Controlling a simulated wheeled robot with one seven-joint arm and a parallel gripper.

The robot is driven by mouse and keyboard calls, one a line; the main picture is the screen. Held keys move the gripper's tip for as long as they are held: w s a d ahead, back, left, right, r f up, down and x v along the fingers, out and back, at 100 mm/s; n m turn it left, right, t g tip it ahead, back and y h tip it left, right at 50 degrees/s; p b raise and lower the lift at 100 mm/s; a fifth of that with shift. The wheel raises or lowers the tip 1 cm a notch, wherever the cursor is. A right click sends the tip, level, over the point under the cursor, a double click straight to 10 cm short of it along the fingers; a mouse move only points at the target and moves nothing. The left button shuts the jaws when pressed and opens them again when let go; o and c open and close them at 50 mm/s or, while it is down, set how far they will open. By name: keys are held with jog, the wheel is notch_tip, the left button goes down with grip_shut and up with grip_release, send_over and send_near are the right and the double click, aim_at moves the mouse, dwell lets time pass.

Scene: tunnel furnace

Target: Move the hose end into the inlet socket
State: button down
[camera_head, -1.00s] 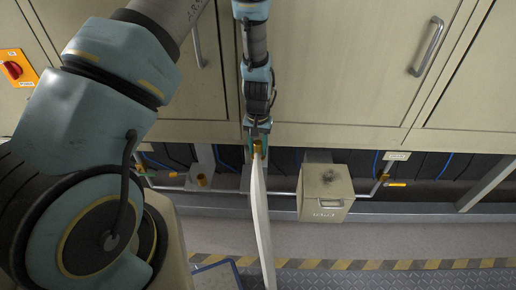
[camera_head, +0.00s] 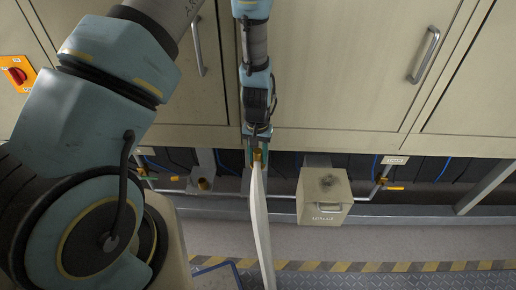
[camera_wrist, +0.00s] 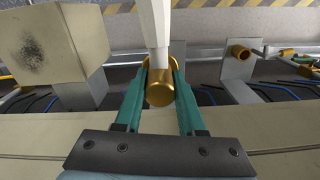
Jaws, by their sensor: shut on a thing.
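My gripper (camera_head: 257,152) hangs in front of the cabinets' lower edge, and its teal fingers are shut on the brass hose end (camera_head: 257,158). In the wrist view the brass end (camera_wrist: 160,95) sits between the fingers. The pale hose (camera_head: 261,220) runs from it down toward the floor. A brass socket (camera_head: 203,184) on a grey bracket is a little left of the hose end, apart from it. The socket also shows in the wrist view (camera_wrist: 241,54), right of my gripper. I cannot tell whether another fitting is hidden behind the hose end.
A beige box (camera_head: 325,200) with a dark smudge is mounted right of the hose. A pipe with a yellow-handled valve (camera_head: 393,187) is farther right. Cabinets (camera_head: 330,70) close off the space above. The floor has a striped strip (camera_head: 400,266).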

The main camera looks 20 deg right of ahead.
aim_at(256, 171)
jog(key=s+a, duration=0.1)
jog(key=s, duration=0.2)
jog(key=s+a, duration=0.1)
jog(key=s, duration=0.1)
jog(key=shift+s+a, duration=0.3)
jog(key=shift+s, duration=0.05)
dwell(0.6)
